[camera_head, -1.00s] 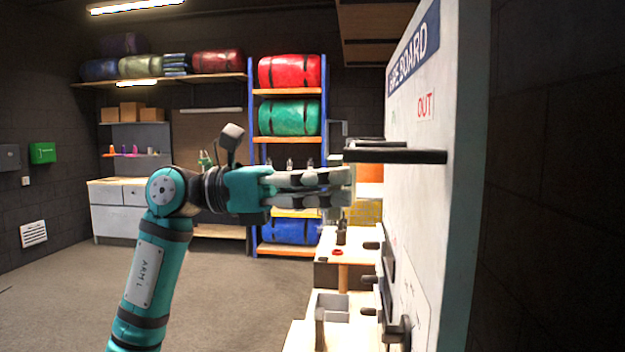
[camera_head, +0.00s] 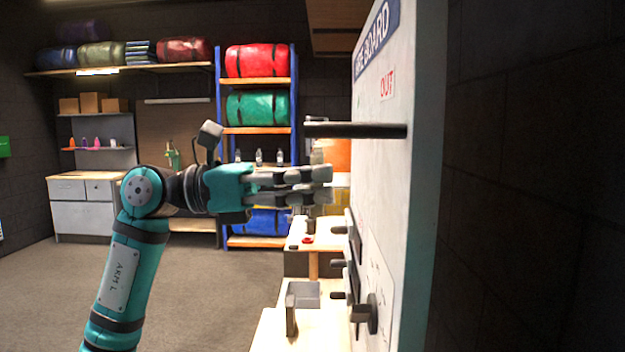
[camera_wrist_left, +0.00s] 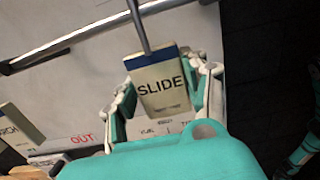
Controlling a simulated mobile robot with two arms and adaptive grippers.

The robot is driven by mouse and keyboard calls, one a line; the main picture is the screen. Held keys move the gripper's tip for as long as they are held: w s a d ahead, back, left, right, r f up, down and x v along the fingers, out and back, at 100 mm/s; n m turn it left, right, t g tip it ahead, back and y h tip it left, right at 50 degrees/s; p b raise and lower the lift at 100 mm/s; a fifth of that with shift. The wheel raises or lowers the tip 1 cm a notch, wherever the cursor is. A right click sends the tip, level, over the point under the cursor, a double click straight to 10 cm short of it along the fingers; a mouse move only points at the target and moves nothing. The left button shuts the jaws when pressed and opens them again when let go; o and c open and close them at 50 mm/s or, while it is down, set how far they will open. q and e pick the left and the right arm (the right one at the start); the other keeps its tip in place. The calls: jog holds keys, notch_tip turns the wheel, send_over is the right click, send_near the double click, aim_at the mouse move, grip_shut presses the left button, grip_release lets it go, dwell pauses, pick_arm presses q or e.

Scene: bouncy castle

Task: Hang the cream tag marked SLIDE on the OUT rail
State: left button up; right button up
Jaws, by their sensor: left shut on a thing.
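The cream tag marked SLIDE (camera_wrist_left: 160,88) is between the fingers of my left gripper (camera_wrist_left: 165,95), its lettering facing the wrist camera. In the head view my left gripper (camera_head: 328,185) is shut, and the tag cannot be made out there. The gripper is below the black rail (camera_head: 355,130) that sticks out leftward from the white board, under the red OUT label (camera_head: 387,84). The fingertips overlap the rail's outer end sideways. In the wrist view a dark rod (camera_wrist_left: 139,25) meets the tag's top edge; I cannot tell whether they touch. My right gripper is not shown.
The white board (camera_head: 410,190) stands at right, with several dark pegs low on its face. A bench with a grey bin (camera_head: 305,294) lies below. In the wrist view another cream tag (camera_wrist_left: 20,127) is at left. Open floor lies left of my arm.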

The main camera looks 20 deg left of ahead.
pick_arm(q)
jog(key=o, duration=1.3)
jog(key=shift+o, duration=0.2)
jog(key=shift+a, duration=0.1)
